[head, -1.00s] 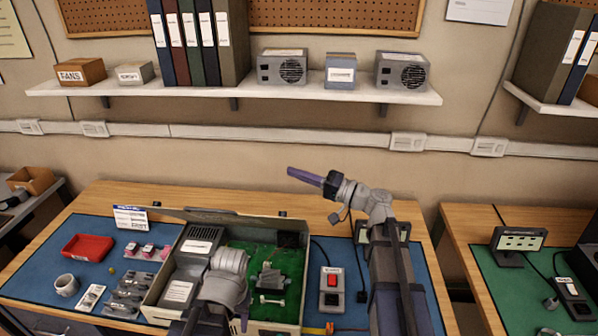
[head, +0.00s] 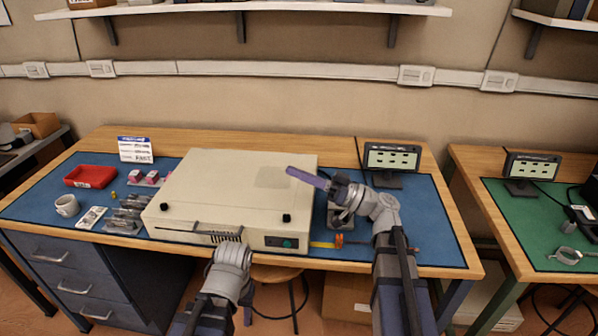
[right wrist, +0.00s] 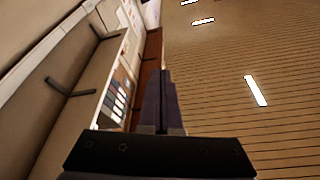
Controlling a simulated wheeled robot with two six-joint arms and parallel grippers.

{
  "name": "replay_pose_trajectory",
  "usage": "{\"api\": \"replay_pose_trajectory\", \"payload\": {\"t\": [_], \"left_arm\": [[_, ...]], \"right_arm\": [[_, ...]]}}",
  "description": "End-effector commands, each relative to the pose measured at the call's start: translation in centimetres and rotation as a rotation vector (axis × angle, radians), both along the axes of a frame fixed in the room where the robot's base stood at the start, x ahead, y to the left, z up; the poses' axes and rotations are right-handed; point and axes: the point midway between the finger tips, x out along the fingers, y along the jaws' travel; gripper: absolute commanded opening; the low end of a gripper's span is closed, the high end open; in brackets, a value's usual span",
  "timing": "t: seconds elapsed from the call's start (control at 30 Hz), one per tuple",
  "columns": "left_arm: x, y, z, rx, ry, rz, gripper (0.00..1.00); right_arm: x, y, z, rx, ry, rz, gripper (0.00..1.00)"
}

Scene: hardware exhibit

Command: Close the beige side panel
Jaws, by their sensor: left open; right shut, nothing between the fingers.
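The beige side panel (head: 225,185) lies flat over the top of the computer case (head: 215,228), covering its inside. No gap along its edges can be made out from here. My left gripper (head: 230,240) is low at the case's front edge, open; its fingers are mostly hidden by my own wrist. My right gripper (head: 305,178) has long purple fingers, shut and empty, pointing left and appearing in front of the panel's right part. Whether it touches the panel cannot be told. In the right wrist view the shut fingers (right wrist: 160,100) are empty, with wall and ceiling beyond.
A red tray (head: 90,177), a mug (head: 67,205), a sign card (head: 135,149) and small parts lie left of the case on the blue mat (head: 420,215). A small display (head: 391,158) stands behind my right arm. A stool (head: 280,275) is below the bench front.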

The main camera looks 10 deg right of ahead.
Motion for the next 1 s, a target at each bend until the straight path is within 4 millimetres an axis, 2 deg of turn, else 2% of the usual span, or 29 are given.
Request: {"api": "replay_pose_trajectory", "payload": {"t": [0.03,0.1,0.23,0.4,0.63,1.0], "left_arm": [[0.0,0.0,-2.2,0.0,0.0,0.0,0.5],[0.0,0.0,-3.4,0.0,0.0,0.0,0.5],[0.0,0.0,-5.4,0.0,0.0,0.0,0.5],[0.0,0.0,-7.1,0.0,0.0,0.0,0.5],[0.0,0.0,-8.2,0.0,0.0,0.0,0.5],[0.0,0.0,-8.3,0.0,0.0,0.0,0.5]], "right_arm": [[-0.2,0.1,-2.1,-0.009,-0.028,0.0,0.0],[-0.5,0.2,-3.3,-0.022,-0.068,-0.001,0.0],[-0.9,0.3,-5.1,-0.042,-0.127,-0.001,0.0],[-1.4,0.4,-6.8,-0.04,-0.122,0.0,0.0],[-1.5,0.5,-7.9,-0.039,-0.121,-0.001,0.0],[-1.6,0.5,-8.0,-0.04,-0.119,0.0,0.0]]}}
